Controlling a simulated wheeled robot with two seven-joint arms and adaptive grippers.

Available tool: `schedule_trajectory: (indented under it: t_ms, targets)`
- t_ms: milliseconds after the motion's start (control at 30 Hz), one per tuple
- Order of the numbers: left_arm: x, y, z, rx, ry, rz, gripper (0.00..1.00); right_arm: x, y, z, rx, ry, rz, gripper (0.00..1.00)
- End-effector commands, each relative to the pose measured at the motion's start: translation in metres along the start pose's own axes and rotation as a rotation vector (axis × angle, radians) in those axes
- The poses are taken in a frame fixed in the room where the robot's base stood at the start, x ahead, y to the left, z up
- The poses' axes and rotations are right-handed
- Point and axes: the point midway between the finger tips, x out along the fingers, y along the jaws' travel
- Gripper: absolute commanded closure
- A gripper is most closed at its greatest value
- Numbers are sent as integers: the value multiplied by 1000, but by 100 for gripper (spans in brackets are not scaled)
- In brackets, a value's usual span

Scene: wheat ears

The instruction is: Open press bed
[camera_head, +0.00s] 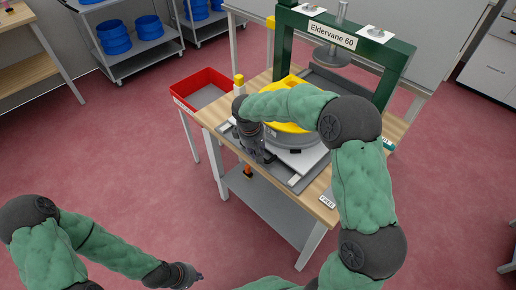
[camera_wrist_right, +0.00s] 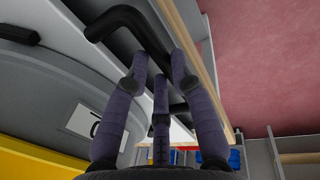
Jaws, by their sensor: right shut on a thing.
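The green press (camera_head: 333,30), labelled "Eldervane 60", stands on a wooden-topped table. Its pale press bed (camera_head: 308,160) carries a round grey part with a yellow ring (camera_head: 288,126), partly hidden behind my right arm. My right gripper (camera_head: 258,155) is at the bed's near-left edge. In the right wrist view, its fingers (camera_wrist_right: 160,75) are closed around a black bar handle (camera_wrist_right: 125,22) at the bed's edge. My left gripper (camera_head: 196,277) hangs low over the floor, away from the table; its finger opening is too small to tell.
A red-rimmed bin (camera_head: 205,72) sits left of the press table. A "FREE" label (camera_head: 328,200) is on the table's front-right corner. Carts with blue round containers (camera_head: 114,37) stand at the back left.

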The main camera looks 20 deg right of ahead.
Motion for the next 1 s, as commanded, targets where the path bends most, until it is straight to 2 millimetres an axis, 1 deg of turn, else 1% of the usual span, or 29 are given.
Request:
schedule_trajectory:
  t_ms: [133,167,200,233,567,667,767,1000]
  targets:
    - [0,0,0,0,0,0,100,1,-1,0,-1,-1,-2,100]
    - [0,0,0,0,0,0,100,1,-1,0,-1,-1,-2,70]
    - [0,0,0,0,0,0,100,1,-1,0,-1,-1,-1,59]
    - [0,0,0,0,0,0,100,1,-1,0,-1,-1,-1,51]
    - [0,0,0,0,0,0,100,0,0,0,0,0,0,51]
    - [0,0,0,0,0,0,100,-6,0,0,-1,1,1,51]
    - [0,0,0,0,0,0,100,-18,1,-1,-1,4,1,51]
    - [0,0,0,0,0,0,100,-65,0,-1,0,5,0,51]
